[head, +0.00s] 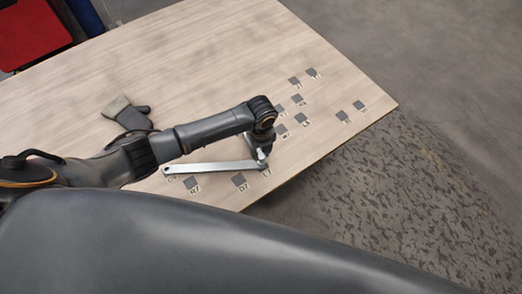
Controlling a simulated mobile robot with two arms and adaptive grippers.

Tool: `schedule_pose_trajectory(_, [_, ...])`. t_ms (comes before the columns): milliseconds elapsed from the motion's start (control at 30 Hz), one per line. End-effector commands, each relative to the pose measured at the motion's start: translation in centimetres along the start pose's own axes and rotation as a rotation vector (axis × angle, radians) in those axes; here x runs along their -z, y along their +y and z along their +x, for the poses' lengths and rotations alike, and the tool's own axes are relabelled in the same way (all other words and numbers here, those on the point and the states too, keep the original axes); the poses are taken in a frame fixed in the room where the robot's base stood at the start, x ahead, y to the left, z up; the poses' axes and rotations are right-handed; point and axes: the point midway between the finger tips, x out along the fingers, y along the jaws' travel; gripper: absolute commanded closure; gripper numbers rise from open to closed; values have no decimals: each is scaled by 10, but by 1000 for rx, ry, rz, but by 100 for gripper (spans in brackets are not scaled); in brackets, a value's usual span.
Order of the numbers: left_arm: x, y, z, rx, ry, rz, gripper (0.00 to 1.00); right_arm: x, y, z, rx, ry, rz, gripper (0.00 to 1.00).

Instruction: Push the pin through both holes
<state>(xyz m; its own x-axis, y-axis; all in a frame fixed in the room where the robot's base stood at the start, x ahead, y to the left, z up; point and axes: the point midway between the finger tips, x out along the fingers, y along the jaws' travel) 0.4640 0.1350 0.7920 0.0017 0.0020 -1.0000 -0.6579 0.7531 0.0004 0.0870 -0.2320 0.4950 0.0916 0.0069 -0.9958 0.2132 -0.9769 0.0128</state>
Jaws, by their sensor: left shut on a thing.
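A long flat galvanized bracket (210,167) lies near the table's front edge, with a hole visible at its left end. My left gripper (262,149) points down over the bracket's right end and is shut on a small, pale metal piece, apparently the pin (261,156). The gripper and arm hide most of the pin. I cannot tell whether the pin is in a hole or just above it, nor can I make out a second hole. My right gripper is not in view.
The wooden table (200,60) carries several dark squares with labels, such as one in front of the bracket (239,181). A grey work glove (126,112) lies behind my left arm. A red object (30,35) stands beyond the table. The table's far middle is clear.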

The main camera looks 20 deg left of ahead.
Motion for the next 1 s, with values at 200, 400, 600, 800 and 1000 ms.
schedule_pose_trajectory(200, [0, 0, 6, 0, 0, 1, 100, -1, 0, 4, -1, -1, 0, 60])
schedule_pose_trajectory(400, [0, 0, 11, 0, 0, 1, 100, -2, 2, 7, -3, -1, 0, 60])
schedule_pose_trajectory(600, [0, 0, 16, 0, 0, 1, 100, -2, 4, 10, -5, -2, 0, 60])
schedule_pose_trajectory(800, [0, 0, 21, 0, 0, 1, 100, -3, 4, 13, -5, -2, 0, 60])
schedule_pose_trajectory(1000, [0, 0, 25, 0, 0, 1, 100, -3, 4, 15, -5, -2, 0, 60])
